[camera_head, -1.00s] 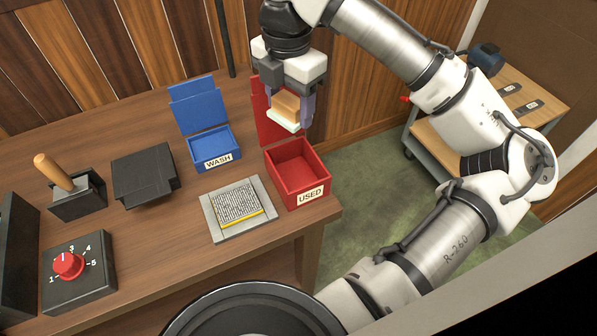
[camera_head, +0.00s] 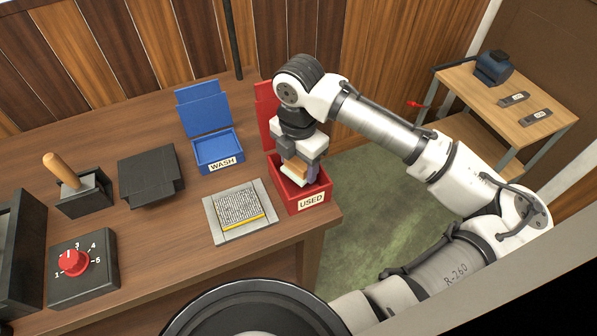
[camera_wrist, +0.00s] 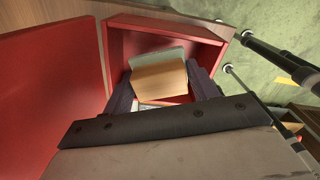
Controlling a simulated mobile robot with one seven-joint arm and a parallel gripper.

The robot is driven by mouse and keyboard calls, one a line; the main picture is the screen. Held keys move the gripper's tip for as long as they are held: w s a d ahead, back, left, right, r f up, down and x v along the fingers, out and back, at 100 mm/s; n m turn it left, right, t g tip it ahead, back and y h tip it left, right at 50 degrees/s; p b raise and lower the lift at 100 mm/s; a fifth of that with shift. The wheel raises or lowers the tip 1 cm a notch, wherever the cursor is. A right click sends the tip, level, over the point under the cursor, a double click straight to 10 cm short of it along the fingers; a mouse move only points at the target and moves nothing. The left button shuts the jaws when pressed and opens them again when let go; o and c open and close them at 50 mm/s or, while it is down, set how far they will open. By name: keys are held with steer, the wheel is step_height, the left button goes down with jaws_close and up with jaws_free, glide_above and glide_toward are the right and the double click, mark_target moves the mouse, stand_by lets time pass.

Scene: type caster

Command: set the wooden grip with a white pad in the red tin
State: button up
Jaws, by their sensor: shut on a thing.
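The wooden grip with a white pad (camera_head: 296,168) is between the fingers of my gripper (camera_head: 298,172), which is shut on it. It is inside the opening of the red tin (camera_head: 309,202) labelled USED, pad side down. In the wrist view the wooden block (camera_wrist: 158,78) shows between the two dark fingers, with the red tin's walls (camera_wrist: 165,28) around it. A pale edge of the pad shows along the block's far side. Whether the pad touches the tin's floor I cannot tell. The tin's raised red lid (camera_wrist: 50,90) stands behind it.
A blue tin (camera_head: 219,152) labelled WASH stands left of the red tin. A grey plate with a text block (camera_head: 240,208) lies in front. A black block (camera_head: 150,175), a wooden-handled tool (camera_head: 62,170) and a red dial box (camera_head: 74,262) are further left. The table's right edge is close.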

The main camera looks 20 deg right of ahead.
mark_target(299, 176)
steer(key=shift+f, duration=2.35)
steer(key=shift+f, duration=0.1)
steer(key=o, duration=0.7)
steer(key=shift+c, duration=0.2)
step_height(299, 176, up, 12)
steer(key=shift+r+b, duration=0.15)
steer(key=shift+b, duration=0.65)
